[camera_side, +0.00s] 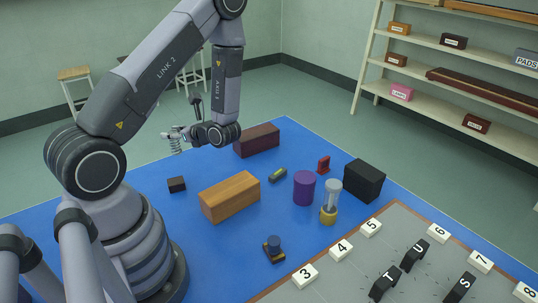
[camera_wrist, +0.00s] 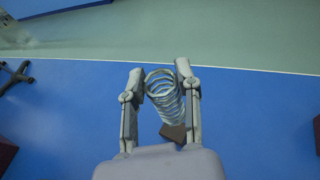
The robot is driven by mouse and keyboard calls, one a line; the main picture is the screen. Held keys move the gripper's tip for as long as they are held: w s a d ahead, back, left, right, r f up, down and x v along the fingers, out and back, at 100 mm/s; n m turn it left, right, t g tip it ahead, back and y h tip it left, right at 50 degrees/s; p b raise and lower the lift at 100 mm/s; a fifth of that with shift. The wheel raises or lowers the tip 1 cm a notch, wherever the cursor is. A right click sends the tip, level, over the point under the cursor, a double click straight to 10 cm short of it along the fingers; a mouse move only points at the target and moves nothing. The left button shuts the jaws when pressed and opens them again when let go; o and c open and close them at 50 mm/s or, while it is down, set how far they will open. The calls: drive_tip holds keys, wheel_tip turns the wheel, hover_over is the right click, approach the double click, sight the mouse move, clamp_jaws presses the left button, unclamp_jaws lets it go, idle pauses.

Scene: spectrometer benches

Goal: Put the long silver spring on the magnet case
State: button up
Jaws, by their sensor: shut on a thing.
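My gripper (camera_side: 172,135) is shut on the long silver spring (camera_side: 175,146) and holds it in the air above the far left part of the blue mat. In the wrist view the spring (camera_wrist: 164,92) sits between the two fingers of the gripper (camera_wrist: 160,90), its coils running away from the camera. A small dark block (camera_side: 176,184) lies on the mat below; it also shows past the spring in the wrist view (camera_wrist: 174,132). No label marks the magnet case, so I cannot tell which box it is.
On the blue mat (camera_side: 130,204) stand an orange-brown box (camera_side: 230,197), a dark red box (camera_side: 257,140), a black box (camera_side: 364,180), a purple cylinder (camera_side: 304,188) and a clear cylinder on a yellow base (camera_side: 330,203). A grey numbered board (camera_side: 345,285) lies at front right.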

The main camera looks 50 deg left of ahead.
drive_tip(key=w+d+r+m+t, duration=0.1)
drive_tip(key=w+d+r, duration=0.1)
drive_tip(key=w+d, duration=0.4)
drive_tip(key=t, duration=0.1)
hover_over(229, 187)
drive_tip(key=shift+m+y, duration=0.3)
drive_tip(key=shift+m, duration=0.1)
drive_tip(key=shift+w+f, duration=0.1)
drive_tip(key=shift+f, duration=3.7)
drive_tip(key=shift+f, duration=0.1)
drive_tip(key=o, duration=0.9)
drive_tip(key=shift+o, duration=0.2)
